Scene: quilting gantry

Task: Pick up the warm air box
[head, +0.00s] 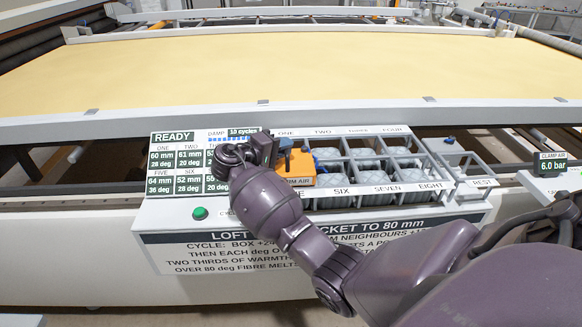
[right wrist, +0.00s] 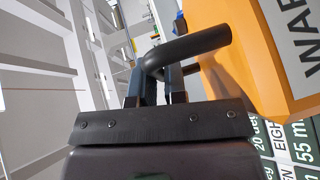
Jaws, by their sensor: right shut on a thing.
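The warm air box (head: 300,163) is orange with a white label, and it sits over the left part of the rack in the head view. It also shows close up at the right of the right wrist view (right wrist: 240,65), with part of its label. Its black bent handle (right wrist: 200,45) runs between the fingers of my right gripper (right wrist: 162,85). My right gripper (head: 284,148) is shut on this handle, at the box's left side in the head view. My forearm and wrist hide part of the rack. I cannot tell whether the box touches the rack. My left gripper is not in view.
The rack (head: 407,137) has several numbered compartments holding grey pads. An empty REST bay (head: 462,165) is at its right. A display board (head: 178,137) and green button (head: 200,213) are at left. A clamp air gauge (head: 552,163) stands far right. Yellow fabric (head: 300,70) stretches behind.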

